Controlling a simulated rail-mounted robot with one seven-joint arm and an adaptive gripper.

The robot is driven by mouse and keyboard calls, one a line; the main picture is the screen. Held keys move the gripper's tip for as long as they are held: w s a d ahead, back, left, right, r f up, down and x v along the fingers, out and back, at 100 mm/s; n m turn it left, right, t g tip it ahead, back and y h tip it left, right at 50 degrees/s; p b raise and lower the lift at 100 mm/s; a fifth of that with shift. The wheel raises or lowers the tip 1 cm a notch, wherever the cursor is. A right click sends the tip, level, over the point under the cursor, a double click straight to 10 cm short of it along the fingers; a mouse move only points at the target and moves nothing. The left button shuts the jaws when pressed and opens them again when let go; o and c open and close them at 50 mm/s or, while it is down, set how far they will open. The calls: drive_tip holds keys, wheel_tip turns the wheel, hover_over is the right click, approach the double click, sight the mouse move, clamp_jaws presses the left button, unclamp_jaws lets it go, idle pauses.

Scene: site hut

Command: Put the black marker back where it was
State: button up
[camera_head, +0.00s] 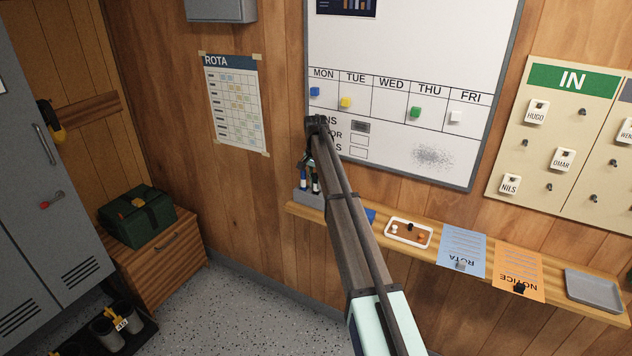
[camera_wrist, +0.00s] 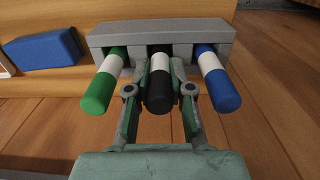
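The grey marker holder (camera_wrist: 155,32) spans the top of the wrist view. A green marker (camera_wrist: 98,95) is in its left slot and a blue marker (camera_wrist: 222,93) in its right slot. The black marker (camera_wrist: 158,98), with a white band, lines up with the middle slot, level with the other two. My gripper (camera_wrist: 160,66) has a finger on each side of it, close against its white band. How deep it sits is hidden. In the head view the holder (camera_head: 307,198) stands at the shelf's left end, partly behind my arm.
A blue block (camera_wrist: 42,51) lies left of the holder. The wooden shelf (camera_head: 383,222) also carries a white tray (camera_head: 398,241), blue and orange papers and a grey tray (camera_head: 594,290). The whiteboard (camera_head: 410,60) hangs just above the shelf.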

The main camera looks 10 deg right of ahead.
drive_tip(key=o, duration=0.4)
wheel_tip(320, 180, up, 12)
drive_tip(key=b, duration=0.3)
drive_tip(key=shift+a+r, duration=0.1)
idle(0.3)
